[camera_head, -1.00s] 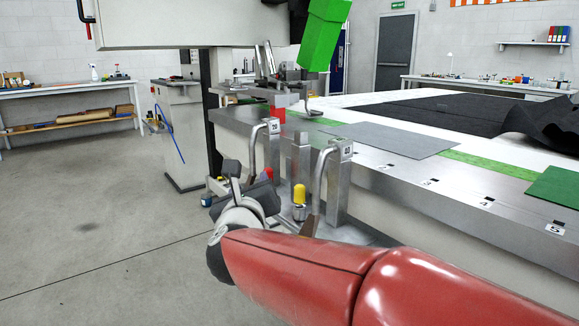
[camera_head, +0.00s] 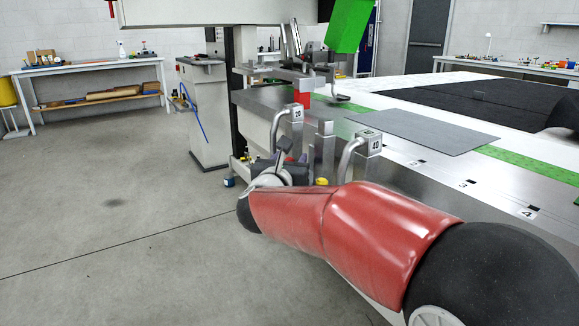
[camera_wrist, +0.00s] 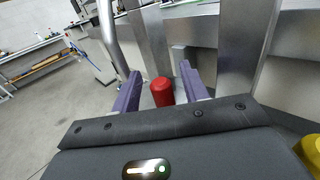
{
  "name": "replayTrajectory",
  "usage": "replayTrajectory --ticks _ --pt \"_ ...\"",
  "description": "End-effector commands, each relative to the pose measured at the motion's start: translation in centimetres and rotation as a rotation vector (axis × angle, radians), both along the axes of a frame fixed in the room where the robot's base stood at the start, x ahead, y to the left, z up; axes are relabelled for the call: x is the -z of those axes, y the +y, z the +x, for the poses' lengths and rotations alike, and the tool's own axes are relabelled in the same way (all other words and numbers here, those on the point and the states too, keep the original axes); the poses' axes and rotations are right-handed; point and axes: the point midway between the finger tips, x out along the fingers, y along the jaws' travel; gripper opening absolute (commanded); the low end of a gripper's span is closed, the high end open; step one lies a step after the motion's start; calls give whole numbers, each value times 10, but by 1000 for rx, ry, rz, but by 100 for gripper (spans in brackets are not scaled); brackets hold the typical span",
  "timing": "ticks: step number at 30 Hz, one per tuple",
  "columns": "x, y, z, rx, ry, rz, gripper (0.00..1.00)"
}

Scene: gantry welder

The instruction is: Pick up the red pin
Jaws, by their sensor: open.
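The red pin (camera_wrist: 162,91) is a short, round-topped red cylinder. In the wrist view it stands between the two purple fingers of my gripper (camera_wrist: 160,76). The fingers are spread apart, with a gap visible around the pin. In the head view my gripper (camera_head: 284,160) is beside the metal posts at the table's near side.
A yellow pin (camera_head: 321,181) is close to my red arm and also shows at the wrist view's right edge (camera_wrist: 311,150). Bent handles marked 20 (camera_head: 297,113) and 40 (camera_head: 374,143) flank a metal post (camera_head: 325,150). Open floor lies left.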

Motion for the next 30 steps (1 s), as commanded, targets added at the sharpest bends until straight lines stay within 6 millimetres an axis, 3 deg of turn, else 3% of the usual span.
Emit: replayTrajectory --ticks 4,14,23,30 --pt "0 0 0 0 0 0 43" --pt "0 0 -1 0 -1 -1 0" --pt "-1 0 -1 0 -1 -1 0" --pt "-19 0 -1 2 -3 0 0"
